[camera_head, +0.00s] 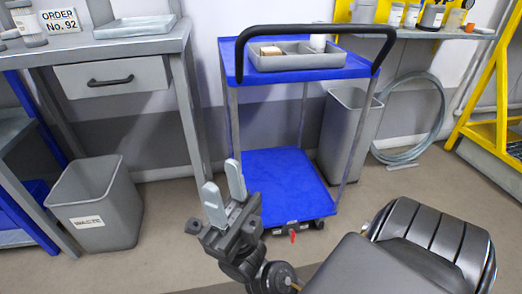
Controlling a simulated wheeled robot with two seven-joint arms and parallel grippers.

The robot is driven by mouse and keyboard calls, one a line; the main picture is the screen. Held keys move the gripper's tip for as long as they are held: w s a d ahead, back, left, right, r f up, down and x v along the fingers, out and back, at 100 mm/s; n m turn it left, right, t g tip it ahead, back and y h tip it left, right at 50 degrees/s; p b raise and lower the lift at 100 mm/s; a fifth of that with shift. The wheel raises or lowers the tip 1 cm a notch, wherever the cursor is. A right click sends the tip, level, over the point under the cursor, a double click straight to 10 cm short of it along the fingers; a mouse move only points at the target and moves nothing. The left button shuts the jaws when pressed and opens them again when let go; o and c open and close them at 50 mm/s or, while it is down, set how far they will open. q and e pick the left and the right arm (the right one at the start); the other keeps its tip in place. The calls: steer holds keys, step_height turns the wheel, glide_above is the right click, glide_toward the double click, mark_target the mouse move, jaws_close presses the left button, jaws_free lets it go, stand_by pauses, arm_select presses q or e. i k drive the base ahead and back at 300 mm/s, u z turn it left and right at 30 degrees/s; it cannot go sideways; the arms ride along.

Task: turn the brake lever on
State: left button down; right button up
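A trolley with blue shelves (286,180) stands in the middle. A small red lever (293,237), which looks like the brake lever, is at the lower front edge of the trolley, beside a dark caster area. Whether it is on or off is too small to tell. My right gripper (221,176) points up in front of the trolley, to the left of the red lever and apart from it in the picture. Its two fingers are apart with nothing between them. My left gripper is not in view.
The trolley has a black handle (318,28) and a grey divided tray (297,62) on top. Grey bins stand left (106,205) and right (343,130). A workbench with a drawer (113,75) is at left, a yellow frame (485,95) at right. Floor in front is clear.

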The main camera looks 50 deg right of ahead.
mark_target(293, 236)
steer(key=i, duration=1.3)
steer(key=z, duration=2.45)
